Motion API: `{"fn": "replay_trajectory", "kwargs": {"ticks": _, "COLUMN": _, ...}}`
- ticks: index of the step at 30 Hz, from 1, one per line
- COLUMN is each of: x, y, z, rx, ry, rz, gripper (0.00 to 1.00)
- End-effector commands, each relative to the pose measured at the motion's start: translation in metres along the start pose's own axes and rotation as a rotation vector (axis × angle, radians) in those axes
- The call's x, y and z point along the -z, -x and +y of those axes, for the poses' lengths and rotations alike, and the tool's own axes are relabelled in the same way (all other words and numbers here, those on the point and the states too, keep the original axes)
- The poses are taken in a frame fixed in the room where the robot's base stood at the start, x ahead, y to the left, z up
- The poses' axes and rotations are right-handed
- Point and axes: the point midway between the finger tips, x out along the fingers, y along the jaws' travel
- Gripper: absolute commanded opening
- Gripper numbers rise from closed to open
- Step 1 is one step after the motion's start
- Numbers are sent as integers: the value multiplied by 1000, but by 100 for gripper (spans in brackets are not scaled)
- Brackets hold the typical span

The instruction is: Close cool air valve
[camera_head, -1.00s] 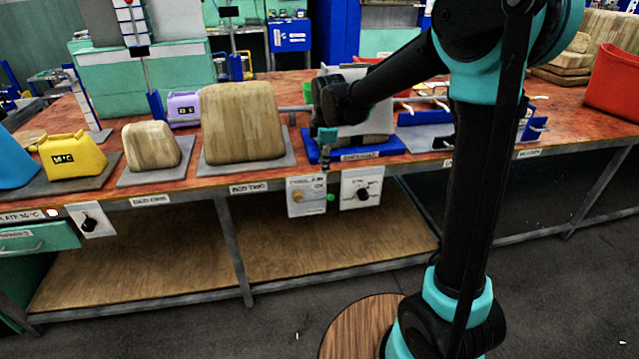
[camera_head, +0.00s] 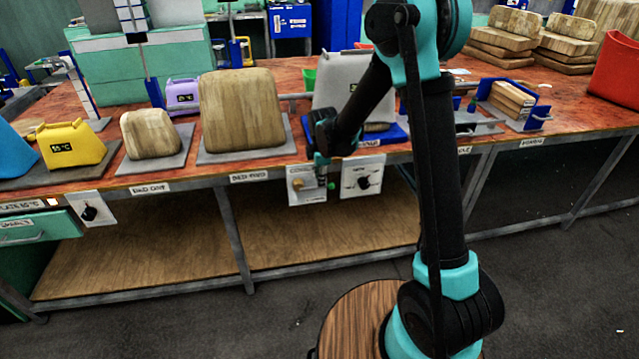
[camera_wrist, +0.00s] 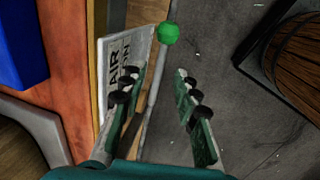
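The cool air valve panel (camera_head: 306,197) is a white plate on the bench's front edge, with a brass-coloured knob (camera_head: 297,184) and a green ball (camera_head: 331,185) at its right. In the wrist view the panel (camera_wrist: 113,62) reads "AIR" and "ON", and the green ball (camera_wrist: 168,33) lies just beyond the fingertips. My gripper (camera_head: 321,164) hangs at the bench edge, just above the panel. In the wrist view my gripper (camera_wrist: 160,76) is open, with the panel's edge side between its fingers. I cannot tell whether it touches anything; the knob is hidden there.
A second white panel with a black knob (camera_head: 364,182) is mounted close on the right, and another black knob (camera_head: 89,213) is far left. A grey press with a blue base (camera_head: 388,137) stands behind my gripper. Bread-shaped blocks (camera_head: 240,110) are to the left. Floor in front is clear.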

Motion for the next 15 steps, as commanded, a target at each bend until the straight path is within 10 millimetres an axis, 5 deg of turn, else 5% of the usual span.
{"fn": "replay_trajectory", "kwargs": {"ticks": 6, "x": 0, "y": -23, "z": 0, "rx": 0, "ry": 0, "rz": 0, "gripper": 31}}
{"fn": "replay_trajectory", "kwargs": {"ticks": 15, "x": 0, "y": -29, "z": 0, "rx": 0, "ry": 0, "rz": 0, "gripper": 31}}
